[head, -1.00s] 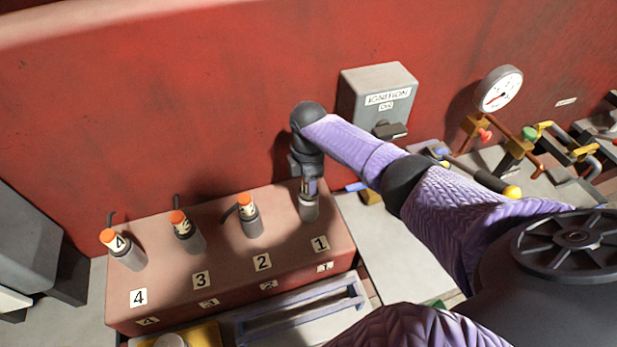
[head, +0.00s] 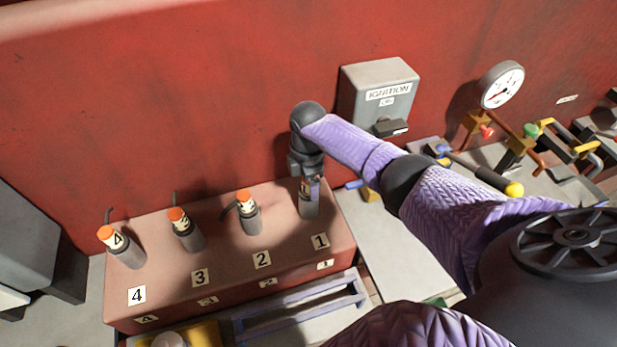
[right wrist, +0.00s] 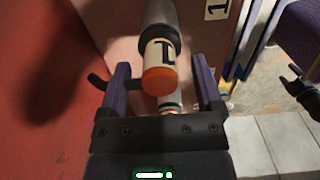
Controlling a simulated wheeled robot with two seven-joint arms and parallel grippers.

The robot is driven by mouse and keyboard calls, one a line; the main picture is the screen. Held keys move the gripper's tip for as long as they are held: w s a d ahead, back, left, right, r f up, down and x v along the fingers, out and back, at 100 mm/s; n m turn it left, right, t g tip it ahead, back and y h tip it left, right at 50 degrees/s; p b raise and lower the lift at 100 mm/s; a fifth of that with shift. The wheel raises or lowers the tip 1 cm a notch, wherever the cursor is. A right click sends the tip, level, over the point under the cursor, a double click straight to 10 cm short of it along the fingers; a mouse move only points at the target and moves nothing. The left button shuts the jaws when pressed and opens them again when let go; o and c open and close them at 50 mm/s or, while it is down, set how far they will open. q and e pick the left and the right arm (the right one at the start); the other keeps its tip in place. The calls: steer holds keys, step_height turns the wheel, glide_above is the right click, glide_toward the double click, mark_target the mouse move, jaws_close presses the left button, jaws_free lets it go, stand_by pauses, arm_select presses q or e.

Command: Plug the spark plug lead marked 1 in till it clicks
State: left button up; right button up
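The lead marked 1 (right wrist: 160,52) shows in the right wrist view as a grey boot with a white label and an orange end. Its grey lower part (head: 309,207) stands on the engine block (head: 225,285) behind the number 1 plate. My right gripper (head: 311,186) is over it from above. In the right wrist view its two purple fingers (right wrist: 160,75) stand either side of the lead, with a narrow gap visible on both sides. Whether the boot is fully seated cannot be told.
Leads marked 2 (head: 249,215), 3 (head: 186,232) and 4 (head: 122,248) stand in a row to the left. A grey ignition box (head: 378,92) is on the red wall behind my right arm. A blue-grey rail frame (head: 300,310) lies in front of the block.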

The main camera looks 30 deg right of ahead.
step_height(320, 180, up, 10)
steer(key=shift+f+p, duration=0.1)
steer(key=shift+p, duration=0.8)
